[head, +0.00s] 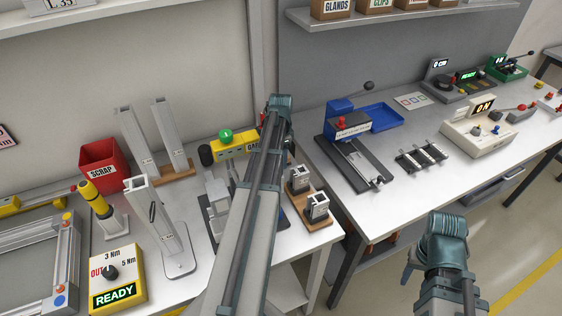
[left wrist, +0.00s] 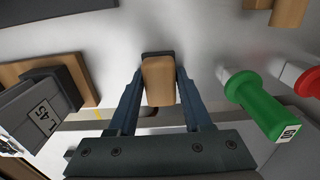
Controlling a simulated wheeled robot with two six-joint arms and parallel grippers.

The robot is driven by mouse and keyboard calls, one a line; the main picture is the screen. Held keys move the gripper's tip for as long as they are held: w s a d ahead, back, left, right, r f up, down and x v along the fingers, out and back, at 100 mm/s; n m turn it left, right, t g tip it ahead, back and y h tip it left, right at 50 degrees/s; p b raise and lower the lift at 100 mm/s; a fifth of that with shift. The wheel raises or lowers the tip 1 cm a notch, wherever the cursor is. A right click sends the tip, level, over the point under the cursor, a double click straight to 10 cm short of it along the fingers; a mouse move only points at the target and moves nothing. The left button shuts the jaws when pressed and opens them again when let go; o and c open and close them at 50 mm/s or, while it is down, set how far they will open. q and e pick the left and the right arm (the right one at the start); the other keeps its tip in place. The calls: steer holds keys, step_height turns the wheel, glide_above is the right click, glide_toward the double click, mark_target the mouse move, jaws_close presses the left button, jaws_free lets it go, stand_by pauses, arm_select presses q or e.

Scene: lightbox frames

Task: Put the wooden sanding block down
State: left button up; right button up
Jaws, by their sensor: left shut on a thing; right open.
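The wooden sanding block (left wrist: 158,82), tan with a dark face at its far end, sits between the two fingers of my left gripper (left wrist: 158,95) in the left wrist view. The gripper is shut on it. A pale grey surface lies beyond the block; I cannot tell whether they touch. In the head view my left arm hides the left gripper and the block. My right gripper (head: 445,245) is at the lower right of the head view, in front of the right bench, with no object seen in it. Its fingertips are not clear.
In the head view, the left bench (head: 195,215) is crowded. A blue-tray fixture (head: 340,130) and a cream control box (head: 480,133) stand on the right bench.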

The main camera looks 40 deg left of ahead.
arm_select(q)
steer(key=shift+f, duration=0.1)
steer(key=o, duration=1.2)
step_height(320, 180, up, 12)
steer(key=p, duration=1.2)
steer(key=shift+r, duration=0.2)
